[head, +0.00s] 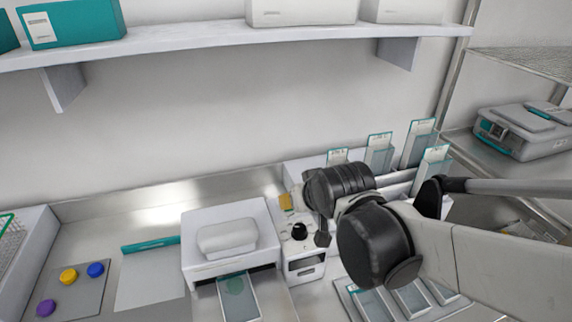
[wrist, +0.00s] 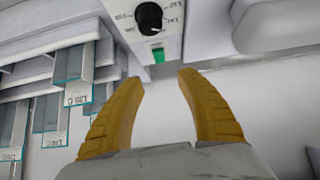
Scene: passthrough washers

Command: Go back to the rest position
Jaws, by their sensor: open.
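My gripper (wrist: 158,88) is open in the wrist view, with two yellow ribbed fingers apart and nothing between them. Beyond the fingertips is a white device (wrist: 135,20) with a black knob (wrist: 149,17) and a green switch (wrist: 158,53). In the head view a yellow finger (head: 285,201) shows at the left of my dark wrist joint, above the white device (head: 304,268). The rest of the gripper is hidden behind my arm, which reaches in from the right.
Labelled glass pieces (head: 378,153) stand upright behind my arm. A white box-shaped device (head: 231,243) has a glass plate (head: 238,297) at its front. Coloured caps (head: 69,276) lie on a grey mat at left. A shelf (head: 200,37) with boxes hangs above. A case (head: 522,130) sits at right.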

